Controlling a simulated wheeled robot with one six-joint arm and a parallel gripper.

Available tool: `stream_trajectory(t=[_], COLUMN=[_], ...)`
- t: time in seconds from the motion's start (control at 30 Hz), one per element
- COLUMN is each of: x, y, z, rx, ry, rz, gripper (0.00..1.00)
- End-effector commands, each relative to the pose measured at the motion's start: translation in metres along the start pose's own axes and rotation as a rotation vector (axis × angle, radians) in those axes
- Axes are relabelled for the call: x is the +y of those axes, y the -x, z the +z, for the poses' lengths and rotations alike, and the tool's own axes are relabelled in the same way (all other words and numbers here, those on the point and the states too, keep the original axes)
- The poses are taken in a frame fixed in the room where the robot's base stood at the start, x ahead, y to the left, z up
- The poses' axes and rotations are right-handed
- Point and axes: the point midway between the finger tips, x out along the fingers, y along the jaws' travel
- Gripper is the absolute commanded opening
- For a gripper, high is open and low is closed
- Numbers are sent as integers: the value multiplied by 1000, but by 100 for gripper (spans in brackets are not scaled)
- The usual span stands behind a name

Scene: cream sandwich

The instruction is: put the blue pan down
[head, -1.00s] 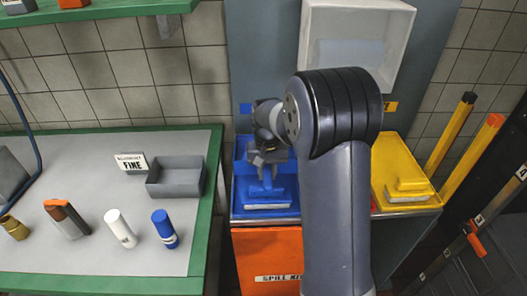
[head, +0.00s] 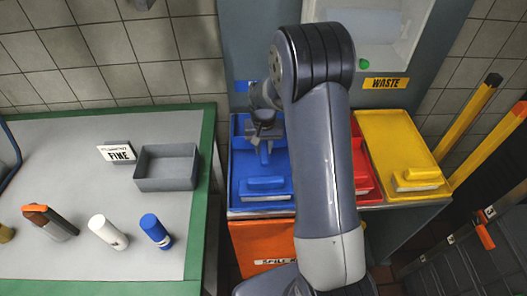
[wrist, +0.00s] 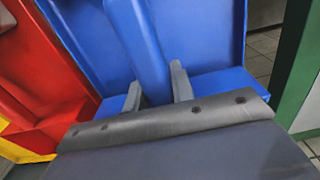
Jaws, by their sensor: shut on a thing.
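The blue pan (head: 241,190) is a flat blue tray with a raised handle at its back. In the head view it is over the blue left end of the cabinet top, roughly level. I cannot tell whether its underside touches the top. My gripper (head: 264,140) is at the back of the pan. In the wrist view my gripper (wrist: 157,88) has one finger on each side of the blue handle (wrist: 146,45) and is shut on it. A blue block-shaped piece with a white lower edge (head: 265,188) lies at the front of the pan.
A red pan (head: 362,178) and a yellow pan (head: 385,135) are to the right, partly behind my arm. An orange bin (head: 262,247) is below. A green-edged bench (head: 206,150) is on the left. A white box (head: 375,35) is on the wall above.

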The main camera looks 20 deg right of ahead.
Motion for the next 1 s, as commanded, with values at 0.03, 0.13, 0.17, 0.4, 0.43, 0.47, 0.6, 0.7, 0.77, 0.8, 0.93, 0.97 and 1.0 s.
stream_trajectory(t=[0.03, 0.13, 0.17, 0.4, 0.43, 0.47, 0.6, 0.7, 0.77, 0.8, 0.93, 0.97, 1.0], x=[0, 0, 0, 0, 0, 0, 0, 0, 0, 0, 0, 0, 0], y=[-7, -21, -25, -30, -30, -30, -32, -32, -32, -32, -32, -32, -32], z=[1, 0, 1, 0, 0, 0, 0, 0, 0, 0, 0, 0, 0], rx=[-3, -3, -4, 1, 1, 1, 0, 0, 0, 0, 0, 0, 0], ry=[0, 0, 0, 0, 0, 0, 0, 0, 0, 0, 0, 0, 0], rz=[1, 1, 1, 0, 0, 0, 0, 0, 0, 0, 0, 0, 0], gripper=[0, 0, 0, 0, 0, 0, 27, 35, 40, 43, 45, 45, 45])
